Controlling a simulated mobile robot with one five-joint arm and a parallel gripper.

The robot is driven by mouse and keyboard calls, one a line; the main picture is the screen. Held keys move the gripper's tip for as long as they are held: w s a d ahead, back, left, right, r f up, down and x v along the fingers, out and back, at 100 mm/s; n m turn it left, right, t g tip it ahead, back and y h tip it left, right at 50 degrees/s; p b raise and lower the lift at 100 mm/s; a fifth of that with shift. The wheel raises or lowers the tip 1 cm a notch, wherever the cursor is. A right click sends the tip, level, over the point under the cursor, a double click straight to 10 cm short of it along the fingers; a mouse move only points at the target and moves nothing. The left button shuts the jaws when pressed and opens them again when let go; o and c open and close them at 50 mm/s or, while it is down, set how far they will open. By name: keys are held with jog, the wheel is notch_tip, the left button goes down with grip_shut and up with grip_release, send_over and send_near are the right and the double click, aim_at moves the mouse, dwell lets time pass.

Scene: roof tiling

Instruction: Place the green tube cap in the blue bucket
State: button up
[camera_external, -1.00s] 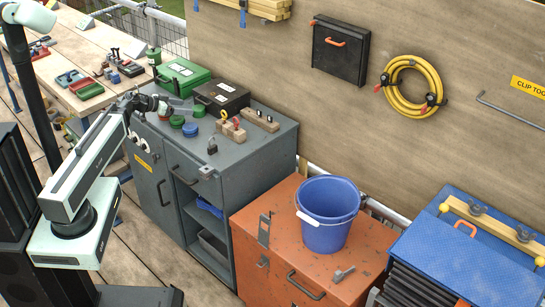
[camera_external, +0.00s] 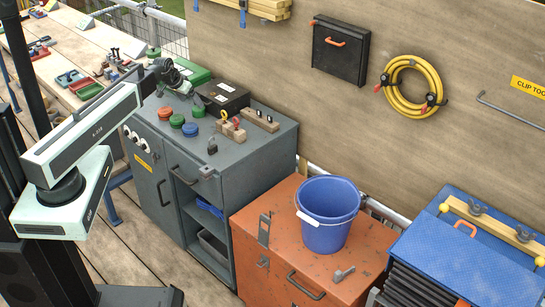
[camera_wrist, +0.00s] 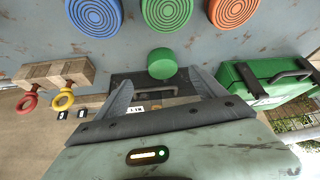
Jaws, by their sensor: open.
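A small plain green cylinder, which looks like the green tube cap (camera_external: 198,111), stands on the grey cabinet top beside the black case. In the wrist view the cap (camera_wrist: 161,66) appears between and just beyond my two fingers. My gripper (camera_external: 184,87) is open and empty over the back of the cabinet, apart from the cap. The fingers are spread in the wrist view (camera_wrist: 163,88). The blue bucket (camera_external: 327,232) stands upright on the orange cabinet to the right; the part of its inside that shows looks empty.
Ridged red (camera_external: 165,113), green (camera_external: 177,121) and blue (camera_external: 190,130) discs sit in a row near the cap. A black case (camera_external: 222,96) and a green case (camera_wrist: 266,80) stand behind. Wooden blocks with rings (camera_external: 231,130) lie to the right.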

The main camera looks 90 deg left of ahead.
aim_at(196, 107)
jog(key=shift+a+f+b, duration=0.15)
jog(key=shift+f+b, duration=0.25)
jog(key=shift+b, duration=0.1)
jog(key=shift+b+x, duration=1)
jog(key=shift+x, duration=0.15)
jog(key=b+x, duration=0.4)
jog(key=x, duration=0.1)
jog(key=shift+a, duration=0.25)
jog(key=shift+r, duration=0.15)
jog(key=c, duration=1.5)
jog(key=shift+s+r+p, duration=0.25)
jog(key=shift+r+p, duration=0.15)
jog(key=shift+c, duration=0.2)
jog(key=s+a+r+p, duration=0.1)
jog(key=s+r+p, duration=0.2)
jog(key=s, duration=0.3)
jog(key=s+a+r+p, duration=0.2)
jog(key=s+r+p, duration=0.2)
jog(key=s, duration=0.3)
jog(key=shift+a, duration=0.35)
jog(key=shift+r, duration=0.1)
